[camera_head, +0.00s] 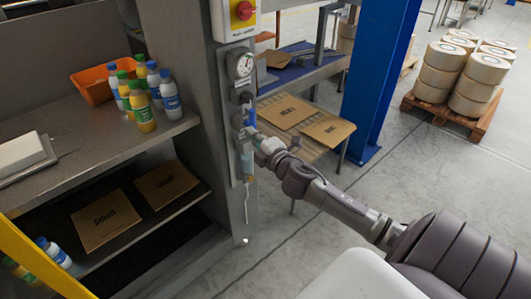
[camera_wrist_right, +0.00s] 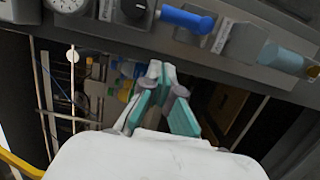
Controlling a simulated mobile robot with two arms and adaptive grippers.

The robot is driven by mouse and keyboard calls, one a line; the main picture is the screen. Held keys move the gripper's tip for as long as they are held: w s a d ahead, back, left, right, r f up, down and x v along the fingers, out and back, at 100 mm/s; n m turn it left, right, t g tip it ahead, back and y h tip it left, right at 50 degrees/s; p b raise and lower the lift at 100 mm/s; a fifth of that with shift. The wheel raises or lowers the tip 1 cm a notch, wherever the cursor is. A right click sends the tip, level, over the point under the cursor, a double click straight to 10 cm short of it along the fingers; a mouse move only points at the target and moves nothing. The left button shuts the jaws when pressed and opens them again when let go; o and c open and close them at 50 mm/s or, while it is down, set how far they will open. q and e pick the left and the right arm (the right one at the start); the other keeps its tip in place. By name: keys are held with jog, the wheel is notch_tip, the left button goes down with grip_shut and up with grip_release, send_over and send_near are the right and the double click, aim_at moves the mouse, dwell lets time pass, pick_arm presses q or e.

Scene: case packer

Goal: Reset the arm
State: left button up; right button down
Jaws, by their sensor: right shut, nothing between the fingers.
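My right arm comes in from the lower right in the head view. Its gripper (camera_head: 262,143) is beside the grey control panel (camera_head: 234,110) on the machine's post. In the right wrist view the teal fingers of the right gripper (camera_wrist_right: 162,72) are shut and empty. The panel carries a round gauge (camera_head: 243,65), a dark knob (camera_head: 246,97) and a blue handle (camera_wrist_right: 187,20). A light-blue cylinder (camera_wrist_right: 281,57) is also on it. In the head view the gripper partly covers the lower panel; I cannot tell whether it touches. My left gripper is out of view.
A red knob on a yellow box (camera_head: 243,10) is above the panel. At left, shelves hold bottles (camera_head: 140,105), an orange bin (camera_head: 92,84) and flat cardboard (camera_head: 104,219). A blue post (camera_head: 378,80) and a pallet of rolls (camera_head: 465,75) stand beyond.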

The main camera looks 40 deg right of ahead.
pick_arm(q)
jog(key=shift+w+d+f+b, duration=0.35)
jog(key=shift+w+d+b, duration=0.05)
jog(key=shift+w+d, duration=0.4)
pick_arm(e)
jog(key=s, duration=0.7)
jog(key=shift+f, duration=0.4)
